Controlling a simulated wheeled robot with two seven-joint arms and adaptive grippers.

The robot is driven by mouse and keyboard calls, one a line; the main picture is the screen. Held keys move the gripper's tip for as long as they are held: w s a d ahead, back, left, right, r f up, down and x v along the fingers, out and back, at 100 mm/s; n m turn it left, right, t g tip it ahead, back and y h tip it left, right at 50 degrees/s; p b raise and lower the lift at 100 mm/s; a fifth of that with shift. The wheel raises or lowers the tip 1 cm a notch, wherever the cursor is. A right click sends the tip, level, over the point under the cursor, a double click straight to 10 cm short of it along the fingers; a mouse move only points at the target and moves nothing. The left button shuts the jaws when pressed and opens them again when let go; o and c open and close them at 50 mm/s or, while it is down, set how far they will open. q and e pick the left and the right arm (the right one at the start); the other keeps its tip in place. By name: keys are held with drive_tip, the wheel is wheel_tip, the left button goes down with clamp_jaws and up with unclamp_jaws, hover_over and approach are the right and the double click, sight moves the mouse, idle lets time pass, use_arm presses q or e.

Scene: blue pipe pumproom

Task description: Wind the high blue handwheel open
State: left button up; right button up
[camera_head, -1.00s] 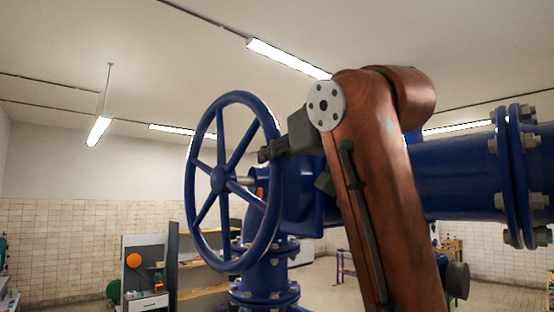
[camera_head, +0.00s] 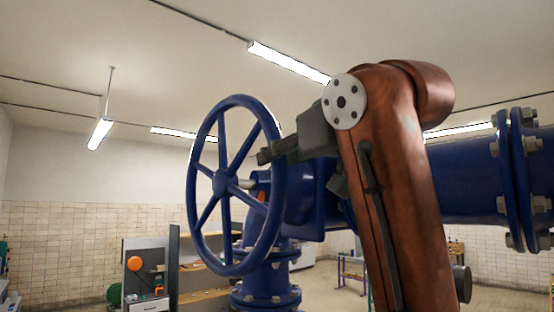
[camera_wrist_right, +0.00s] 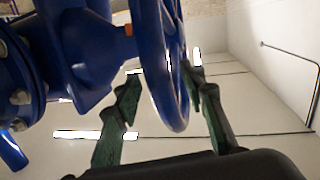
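The high blue handwheel (camera_head: 220,182) stands upright, left of the middle of the head view, with a round hub and several spokes. My right gripper (camera_head: 264,156) reaches in from the right at the wheel's upper right rim. In the right wrist view the rim of the handwheel (camera_wrist_right: 155,72) runs between the two dark green fingers of my right gripper (camera_wrist_right: 162,78). The fingers are spread, with gaps beside the rim, so the gripper is open around it. Whether a finger touches the rim or a spoke I cannot tell. My left gripper is not in view.
The blue valve body (camera_head: 305,195) sits close behind the wheel, and a thick flanged blue pipe (camera_head: 460,180) runs right, behind my right arm. A shelf unit (camera_head: 190,270) and a grey cabinet (camera_head: 146,265) stand farther back. The space left of the wheel is clear.

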drive_tip(key=f+v, duration=0.1)
drive_tip(key=v, duration=0.9)
drive_tip(key=shift+r, duration=0.4)
drive_tip(key=shift+d, duration=0.15)
